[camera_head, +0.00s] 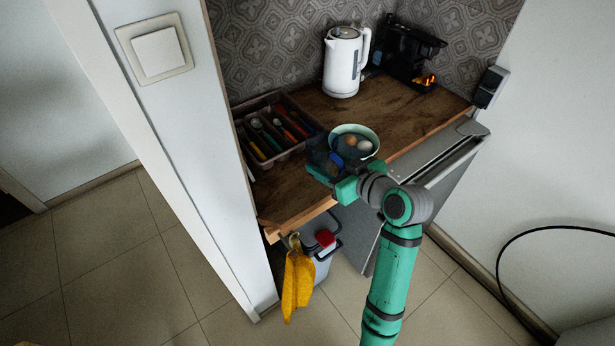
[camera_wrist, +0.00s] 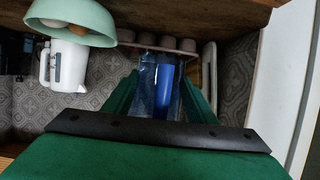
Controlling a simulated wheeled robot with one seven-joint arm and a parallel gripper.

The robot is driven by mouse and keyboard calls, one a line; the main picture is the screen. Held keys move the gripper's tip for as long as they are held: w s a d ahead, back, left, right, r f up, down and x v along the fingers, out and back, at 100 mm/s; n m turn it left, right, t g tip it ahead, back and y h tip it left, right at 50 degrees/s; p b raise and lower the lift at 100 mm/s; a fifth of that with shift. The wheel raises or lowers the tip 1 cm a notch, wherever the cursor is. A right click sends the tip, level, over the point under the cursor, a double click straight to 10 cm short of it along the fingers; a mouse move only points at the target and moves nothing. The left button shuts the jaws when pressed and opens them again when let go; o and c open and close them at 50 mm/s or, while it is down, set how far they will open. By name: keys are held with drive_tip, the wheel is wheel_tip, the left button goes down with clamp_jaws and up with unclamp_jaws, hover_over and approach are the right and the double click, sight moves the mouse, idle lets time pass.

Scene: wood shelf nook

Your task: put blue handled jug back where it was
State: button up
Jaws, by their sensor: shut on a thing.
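The blue handled jug (camera_wrist: 146,82) is see-through blue with a solid darker blue handle (camera_wrist: 164,88). In the wrist view it sits between the two green fingers of my gripper (camera_wrist: 158,97), which is shut on it. In the head view the jug (camera_head: 336,159) is dark and partly covered by my gripper (camera_head: 332,174). It is over the front part of the wooden counter (camera_head: 397,118), between the cutlery tray and the bowl. I cannot tell whether its base touches the counter.
A pale green bowl (camera_head: 370,133) with eggs stands right beside the jug. A cutlery tray (camera_head: 309,141) lies to the left. A white kettle (camera_head: 341,66) and a black coffee machine (camera_head: 402,52) stand behind. A yellow cloth (camera_head: 297,283) hangs below the counter's front edge.

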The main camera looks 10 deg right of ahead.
drive_tip(key=w+a+f, duration=0.1)
drive_tip(key=f, duration=0.1)
drive_tip(key=w+a+f, duration=0.1)
drive_tip(key=f, duration=0.1)
drive_tip(key=w+a+f, duration=0.1)
drive_tip(key=f, duration=0.1)
drive_tip(key=shift+w+a, duration=0.3)
drive_tip(key=shift+w, duration=0.05)
drive_tip(key=shift+w+a+f, duration=0.1)
drive_tip(key=shift+f, duration=1.5)
drive_tip(key=shift+f, duration=0.2)
drive_tip(key=o, duration=1.4)
drive_tip(key=shift+o, duration=0.2)
drive_tip(key=shift+r, duration=0.25)
drive_tip(key=v, duration=1.2)
drive_tip(key=shift+f, duration=0.1)
